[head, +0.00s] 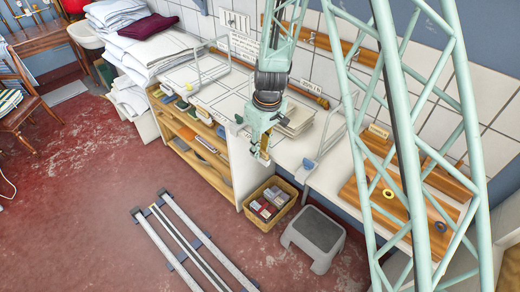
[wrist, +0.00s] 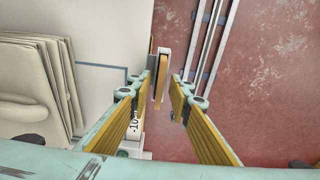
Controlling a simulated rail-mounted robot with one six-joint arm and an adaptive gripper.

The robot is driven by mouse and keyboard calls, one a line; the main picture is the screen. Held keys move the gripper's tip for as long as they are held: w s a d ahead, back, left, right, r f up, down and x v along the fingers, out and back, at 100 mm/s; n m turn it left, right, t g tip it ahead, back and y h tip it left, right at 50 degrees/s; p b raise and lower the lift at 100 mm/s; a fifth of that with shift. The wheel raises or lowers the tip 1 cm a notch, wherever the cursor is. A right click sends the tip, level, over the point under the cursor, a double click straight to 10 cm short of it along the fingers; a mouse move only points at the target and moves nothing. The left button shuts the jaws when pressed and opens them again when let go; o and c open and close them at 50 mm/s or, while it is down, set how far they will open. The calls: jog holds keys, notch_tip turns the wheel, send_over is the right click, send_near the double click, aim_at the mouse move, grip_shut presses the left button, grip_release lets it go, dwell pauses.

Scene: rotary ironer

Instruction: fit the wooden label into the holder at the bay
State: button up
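My gripper (head: 262,152) hangs at the front edge of the white counter, above the shelf unit's right end. In the wrist view its two yellow-padded fingers (wrist: 167,84) stand apart. A narrow wooden piece, apparently the label (wrist: 162,80), shows edge-on between the fingertips, closer to the left finger. A gap shows between it and the right finger; contact with the left finger cannot be told. A pale bracket-like part, possibly the holder (wrist: 164,51), lies against its far end. Whether the label is seated in it cannot be told.
A counter (wrist: 112,30) bears a stack of pale folded cloths (wrist: 35,80) beside my gripper. Below stand a basket of small boxes (head: 267,203) and a grey step stool (head: 315,236). Floor rails (head: 190,240) lie left of them. Red floor is open further left.

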aim_at(262, 151)
jog(key=shift+r, duration=0.15)
notch_tip(262, 151, up, 12)
jog(key=s+d+p, duration=0.1)
dwell(0.8)
dwell(0.9)
